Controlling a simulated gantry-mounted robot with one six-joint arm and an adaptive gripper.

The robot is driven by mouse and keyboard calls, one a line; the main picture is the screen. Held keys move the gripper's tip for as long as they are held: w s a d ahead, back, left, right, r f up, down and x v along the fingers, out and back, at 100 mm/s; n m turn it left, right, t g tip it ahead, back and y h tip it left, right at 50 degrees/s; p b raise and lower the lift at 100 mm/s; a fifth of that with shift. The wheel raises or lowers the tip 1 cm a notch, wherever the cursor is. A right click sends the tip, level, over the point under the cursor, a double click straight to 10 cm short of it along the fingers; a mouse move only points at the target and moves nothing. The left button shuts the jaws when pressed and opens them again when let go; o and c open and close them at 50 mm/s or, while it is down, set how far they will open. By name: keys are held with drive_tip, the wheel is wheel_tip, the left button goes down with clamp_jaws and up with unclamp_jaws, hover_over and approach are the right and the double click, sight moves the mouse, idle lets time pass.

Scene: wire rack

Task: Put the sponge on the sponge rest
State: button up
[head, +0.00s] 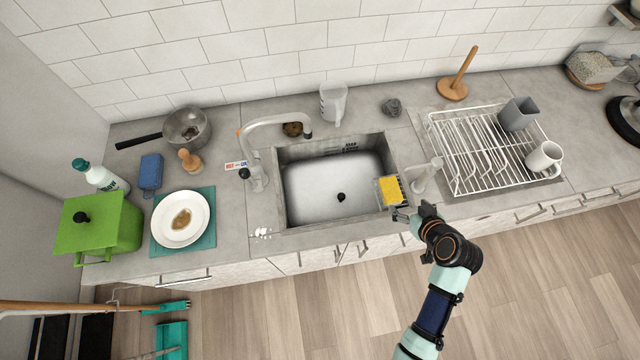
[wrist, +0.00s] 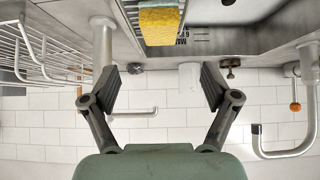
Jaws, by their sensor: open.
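A yellow sponge (head: 389,190) sits in a small wire sponge rest (head: 381,206) at the right end of the sink, by the sink's wall. In the wrist view the sponge (wrist: 159,24) is at the top middle, with metal rails of the rest (wrist: 132,16) beside it. My gripper (head: 412,212) is just in front of and to the right of the sponge, near the counter's front edge. In the wrist view my gripper (wrist: 160,80) has its two fingers wide apart with nothing between them. It appears apart from the sponge.
The steel sink (head: 335,185) is empty. A dispenser (head: 427,176) stands close to the right of the sponge, and a wire dish rack (head: 470,150) is beyond it. A faucet (head: 262,135) is left of the sink.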

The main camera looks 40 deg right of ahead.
drive_tip(key=w+a+r+n+t+y, duration=0.1)
drive_tip(key=w+a+r+n, duration=0.1)
drive_tip(key=w+a+r, duration=0.85)
drive_tip(key=w+a+r+n+t+y, duration=0.1)
drive_tip(key=w+a+r+n+t, duration=0.15)
drive_tip(key=w+a+r, duration=0.75)
drive_tip(key=s+a+r+y, duration=0.1)
drive_tip(key=s+a+r, duration=0.1)
drive_tip(key=a, duration=0.6)
drive_tip(key=s+a+r+n+t+y, duration=0.1)
drive_tip(key=s+a+r, duration=0.2)
drive_tip(key=a, duration=0.6)
drive_tip(key=shift+s+a, duration=0.15)
drive_tip(key=shift+a, duration=0.05)
